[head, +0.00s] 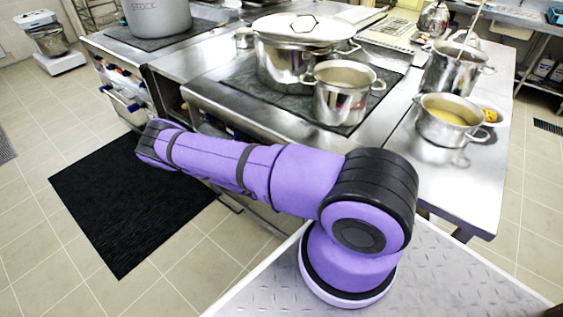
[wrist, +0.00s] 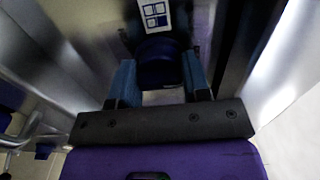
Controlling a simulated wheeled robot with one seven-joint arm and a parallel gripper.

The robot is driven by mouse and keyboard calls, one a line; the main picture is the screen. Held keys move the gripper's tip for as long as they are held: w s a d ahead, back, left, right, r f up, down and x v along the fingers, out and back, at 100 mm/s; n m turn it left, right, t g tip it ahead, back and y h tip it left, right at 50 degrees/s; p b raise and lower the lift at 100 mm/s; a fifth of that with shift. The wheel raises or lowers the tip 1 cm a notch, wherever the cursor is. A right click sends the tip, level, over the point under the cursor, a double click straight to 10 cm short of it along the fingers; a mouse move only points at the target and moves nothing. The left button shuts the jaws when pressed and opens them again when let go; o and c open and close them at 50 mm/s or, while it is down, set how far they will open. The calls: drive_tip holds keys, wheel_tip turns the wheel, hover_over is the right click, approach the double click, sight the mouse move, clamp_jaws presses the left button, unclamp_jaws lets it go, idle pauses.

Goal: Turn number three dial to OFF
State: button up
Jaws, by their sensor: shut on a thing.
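In the wrist view my gripper (wrist: 160,68) has its two blue-grey fingers on either side of a dark blue dial (wrist: 161,54) and is shut on it. A white label with blue squares (wrist: 154,13) is on the panel just above the dial. I cannot read a number or an OFF mark, so I cannot tell which dial this is or how far it is turned. In the head view my purple arm reaches left along the cooker front; its end, the gripper and the held dial are hidden there.
A cooktop (head: 225,90) carries a lidded pot (head: 285,65) and a smaller open pot (head: 345,92). A steel counter (head: 440,185) holds a pan of yellow liquid (head: 450,118). A black mat (head: 125,205) lies on the open tiled floor to the left.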

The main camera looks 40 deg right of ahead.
drive_tip(key=o, duration=0.9)
drive_tip(key=shift+c, duration=0.2)
drive_tip(key=shift+a, duration=0.15)
drive_tip(key=s+a, duration=0.1)
drive_tip(key=a, duration=0.9)
drive_tip(key=shift+s+a, duration=0.25)
